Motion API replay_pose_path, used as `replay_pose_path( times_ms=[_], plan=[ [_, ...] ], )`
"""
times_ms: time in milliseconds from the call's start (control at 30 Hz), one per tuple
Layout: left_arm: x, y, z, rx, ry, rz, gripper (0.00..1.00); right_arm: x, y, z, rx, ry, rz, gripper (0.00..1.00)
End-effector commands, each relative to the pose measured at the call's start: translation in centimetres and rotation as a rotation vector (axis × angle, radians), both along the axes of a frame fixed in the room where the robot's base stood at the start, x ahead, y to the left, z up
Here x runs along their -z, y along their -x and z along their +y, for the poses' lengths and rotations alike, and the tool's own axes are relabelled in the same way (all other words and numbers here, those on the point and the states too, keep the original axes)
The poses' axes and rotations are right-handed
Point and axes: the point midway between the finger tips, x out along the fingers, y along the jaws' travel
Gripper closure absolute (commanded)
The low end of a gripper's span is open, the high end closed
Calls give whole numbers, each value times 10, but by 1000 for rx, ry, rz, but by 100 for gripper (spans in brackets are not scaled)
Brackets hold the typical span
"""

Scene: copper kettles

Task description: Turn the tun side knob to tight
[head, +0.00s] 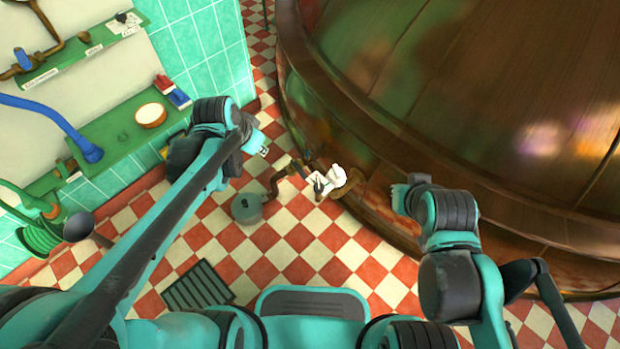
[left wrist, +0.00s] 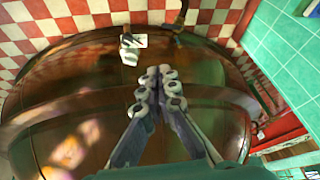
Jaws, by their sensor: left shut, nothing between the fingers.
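The tun (head: 460,90) is a large brown copper vessel filling the upper right of the head view. Low on its side is a white knob (head: 338,177) with a small pale label card beside it. The knob also shows in the left wrist view (left wrist: 129,56), near the tun's rim, with the card (left wrist: 140,41) beside it. I cannot read its setting. My left gripper (head: 264,151) is left of the knob and apart from it. In the left wrist view its fingers (left wrist: 154,76) are shut and empty. My right gripper (head: 399,197) is right of the knob by the tun's wall; its fingers are unclear.
A brown pipe (head: 277,181) and a grey-green pot (head: 247,208) are beside the knob on the red and white tiled floor. A dark floor grate (head: 197,288) is lower left. A green shelf (head: 112,130) with a bowl (head: 150,115) runs along the left wall.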

Motion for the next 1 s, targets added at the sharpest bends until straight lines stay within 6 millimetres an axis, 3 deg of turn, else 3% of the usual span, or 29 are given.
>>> replay_pose_path(
  times_ms=[33, 200, 433, 700, 800, 1000],
  plan=[
    [7, -17, -3, 56, -6, 16, 100, -4, 0, 0, 0, 0, 0, 100],
    [47, -61, -13, 268, -22, 64, 100, -12, 0, 0, 0, 0, 0, 100],
    [127, -103, -26, 567, -18, 101, 100, -23, 0, 0, 0, 0, 0, 100],
    [224, -116, -39, 869, 8, 101, 100, -32, 0, 0, 0, 0, 0, 100],
    [244, -114, -41, 930, 17, 97, 100, -33, 0, 0, 0, 0, 0, 100],
    [264, -113, -45, 971, 21, 93, 100, -30, 0, 0, 0, 0, 0, 100]
  ],
)
